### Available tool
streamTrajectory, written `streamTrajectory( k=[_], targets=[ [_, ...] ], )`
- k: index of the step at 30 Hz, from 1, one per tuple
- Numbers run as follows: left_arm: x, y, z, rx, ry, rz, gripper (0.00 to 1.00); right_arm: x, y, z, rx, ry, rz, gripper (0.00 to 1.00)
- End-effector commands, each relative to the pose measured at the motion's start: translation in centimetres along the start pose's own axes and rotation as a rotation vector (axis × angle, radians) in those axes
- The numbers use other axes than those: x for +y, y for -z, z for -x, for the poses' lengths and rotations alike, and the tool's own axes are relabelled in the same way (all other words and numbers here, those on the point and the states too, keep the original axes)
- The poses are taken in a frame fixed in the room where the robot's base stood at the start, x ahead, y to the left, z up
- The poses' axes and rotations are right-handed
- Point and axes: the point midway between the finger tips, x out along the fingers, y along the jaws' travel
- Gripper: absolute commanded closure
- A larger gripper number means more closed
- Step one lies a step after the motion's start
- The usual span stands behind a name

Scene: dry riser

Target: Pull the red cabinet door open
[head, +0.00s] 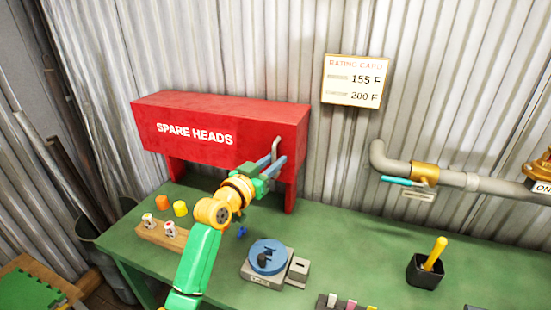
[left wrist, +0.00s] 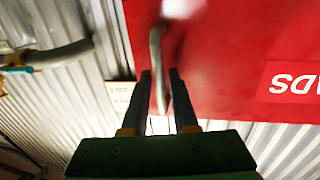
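The red cabinet (head: 180,112), labelled SPARE HEADS, stands on the green bench against the wall. Its red front door looks closed and fills the upper right of the left wrist view (left wrist: 235,60). A grey bar handle (head: 275,149) sits at the door's right end; in the left wrist view the handle (left wrist: 156,48) runs down between my fingers. My left gripper (head: 272,168) is at the handle's lower part. In the left wrist view its fingers (left wrist: 160,85) are apart, one on each side of the handle, with a gap showing. My right gripper is not in view.
The green bench (head: 345,240) holds a wooden block (head: 160,232) with small heads, orange and yellow pieces, a blue round device (head: 267,257) and a black cup (head: 425,272). A grey pipe (head: 455,178) runs along the wall at right. A rating card (head: 354,81) hangs above.

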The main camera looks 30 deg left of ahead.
Motion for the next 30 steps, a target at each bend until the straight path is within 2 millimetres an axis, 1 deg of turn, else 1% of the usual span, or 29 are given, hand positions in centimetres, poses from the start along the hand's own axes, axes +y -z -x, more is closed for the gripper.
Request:
streamTrajectory(
  k=[8, 9, 11, 12, 30],
  targets=[
    [0.03, -0.06, -0.3, -0.001, 0.0, 0.0, 0.73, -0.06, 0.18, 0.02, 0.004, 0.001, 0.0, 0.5],
    [0.03, -0.06, -0.3, -0.001, 0.0, 0.0, 0.78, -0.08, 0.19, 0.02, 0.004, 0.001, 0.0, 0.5],
    [0.03, -0.06, -0.29, -0.001, 0.0, 0.0, 0.95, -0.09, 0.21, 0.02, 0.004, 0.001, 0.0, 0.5],
    [0.03, -0.06, -0.29, -0.001, 0.0, 0.0, 1.0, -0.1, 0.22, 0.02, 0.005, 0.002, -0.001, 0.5],
    [0.01, -0.07, -0.28, -0.001, 0.0, 0.0, 1.0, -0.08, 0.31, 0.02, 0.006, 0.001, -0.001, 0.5]
  ],
)
